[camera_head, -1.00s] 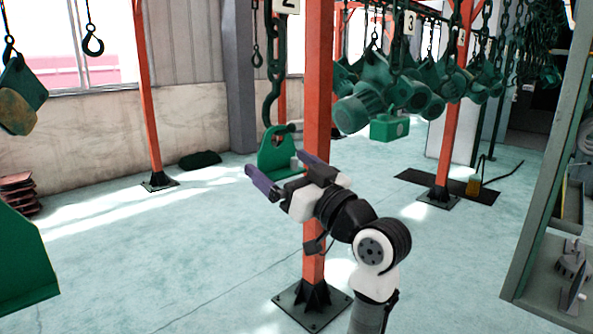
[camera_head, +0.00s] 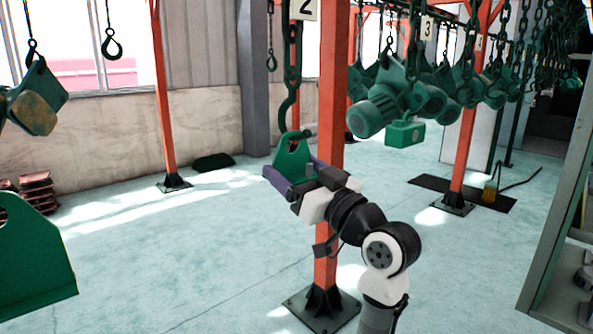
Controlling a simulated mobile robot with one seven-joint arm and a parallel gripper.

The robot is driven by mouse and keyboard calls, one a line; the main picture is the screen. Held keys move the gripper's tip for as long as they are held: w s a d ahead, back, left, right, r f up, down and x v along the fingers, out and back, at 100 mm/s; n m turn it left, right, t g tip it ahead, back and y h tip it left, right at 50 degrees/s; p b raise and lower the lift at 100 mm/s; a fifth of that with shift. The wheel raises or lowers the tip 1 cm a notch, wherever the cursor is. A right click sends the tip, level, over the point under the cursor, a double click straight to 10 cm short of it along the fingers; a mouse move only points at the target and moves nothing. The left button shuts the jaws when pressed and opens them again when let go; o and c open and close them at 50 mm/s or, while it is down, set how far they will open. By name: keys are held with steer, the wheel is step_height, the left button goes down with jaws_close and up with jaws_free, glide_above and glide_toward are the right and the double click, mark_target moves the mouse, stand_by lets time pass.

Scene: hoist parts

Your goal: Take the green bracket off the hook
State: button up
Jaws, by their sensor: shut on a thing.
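The green bracket (camera_head: 291,158) hangs by the hole in its top on the dark green hook (camera_head: 287,108), left of the orange post. My gripper (camera_head: 282,176) reaches in from the right, with its purple fingers around the bracket's lower part. The fingers are shut on the bracket. The gripper's far finger is partly hidden behind the bracket. The hook's tip still appears to pass through the bracket's hole.
The orange post (camera_head: 328,215) stands right behind my gripper. Green hoists (camera_head: 383,105) hang at the back right. Another green bracket (camera_head: 32,255) shows at the left edge. A grey shelf (camera_head: 560,215) stands at the right. The floor between is clear.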

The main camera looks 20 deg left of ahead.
steer(key=shift+s+d+r+g+h+p, duration=0.15)
steer(key=shift+r+g+h+p, duration=0.35)
steer(key=shift+p, duration=0.6)
steer(key=shift+s+d+r+p, duration=0.15)
steer(key=shift+d+r+p, duration=0.2)
steer(key=shift+p, duration=0.6)
steer(key=shift+s+d+r+h+p, duration=0.2)
steer(key=shift+d+h+p, duration=0.15)
steer(key=shift+p, duration=0.25)
steer(key=shift+s+d+g, duration=0.1)
steer(key=shift+g, duration=0.2)
steer(key=shift+s+d+r+h+p, duration=0.1)
steer(key=shift+h+p, duration=0.15)
steer(key=shift+p, duration=0.25)
steer(key=shift+d+r, duration=0.1)
steer(key=shift+s+d+r+h+p, duration=0.15)
steer(key=shift+s+d+h+p, duration=0.2)
steer(key=shift+p, duration=0.5)
steer(key=shift+d, duration=0.2)
